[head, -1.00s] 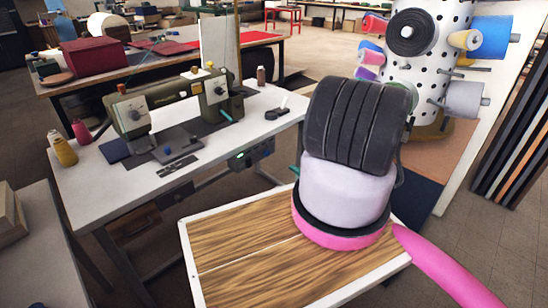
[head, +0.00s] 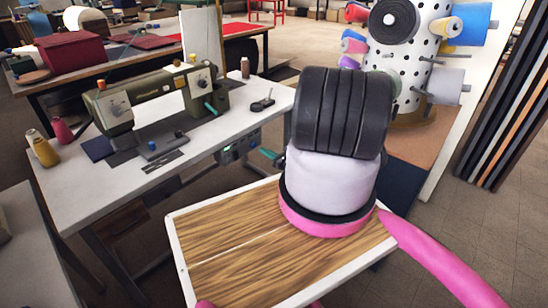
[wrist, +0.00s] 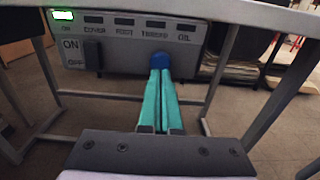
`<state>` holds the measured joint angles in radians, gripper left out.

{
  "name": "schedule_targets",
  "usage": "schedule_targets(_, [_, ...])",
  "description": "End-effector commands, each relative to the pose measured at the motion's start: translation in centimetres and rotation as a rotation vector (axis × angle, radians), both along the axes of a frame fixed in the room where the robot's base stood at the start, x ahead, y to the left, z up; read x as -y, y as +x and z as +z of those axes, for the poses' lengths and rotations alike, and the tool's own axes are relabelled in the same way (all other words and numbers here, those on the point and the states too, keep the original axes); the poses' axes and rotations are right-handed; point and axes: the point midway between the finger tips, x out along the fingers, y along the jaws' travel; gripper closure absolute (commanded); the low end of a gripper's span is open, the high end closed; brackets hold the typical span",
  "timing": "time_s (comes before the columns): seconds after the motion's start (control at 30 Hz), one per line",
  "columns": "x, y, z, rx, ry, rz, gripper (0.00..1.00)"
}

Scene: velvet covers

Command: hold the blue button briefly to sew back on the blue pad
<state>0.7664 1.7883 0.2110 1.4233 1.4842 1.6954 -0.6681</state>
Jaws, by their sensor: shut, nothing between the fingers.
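The blue button (wrist: 163,60) is a round knob on the front of a grey control box (wrist: 115,50) under the sewing table; the box also shows in the head view (head: 238,149). My gripper (wrist: 161,71) has teal fingers, shut together and empty. Its tips overlap the lower part of the button; I cannot tell whether they touch or press it. In the head view one teal finger shows beside my arm, close to the box. A small blue piece (head: 152,146) sits near the machine's front.
The box has a lit lamp (wrist: 62,15), several dark lamps and an ON/OFF switch (wrist: 93,55). The white sewing table (head: 75,198) has its edge above the box. A yellow bottle (head: 42,150) and a pink bottle (head: 63,131) stand on it. A spool tower (head: 410,60) stands at right.

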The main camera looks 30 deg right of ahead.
Motion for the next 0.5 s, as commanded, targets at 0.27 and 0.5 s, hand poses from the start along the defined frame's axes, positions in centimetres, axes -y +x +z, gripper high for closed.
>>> schedule_targets(0.27, [-1.1, 3.0, 0.0, -0.001, 0.000, 0.001, 1.00])
schedule_targets(0.5, [-1.1, 3.3, 0.0, -0.001, 0.000, -0.002, 1.00])
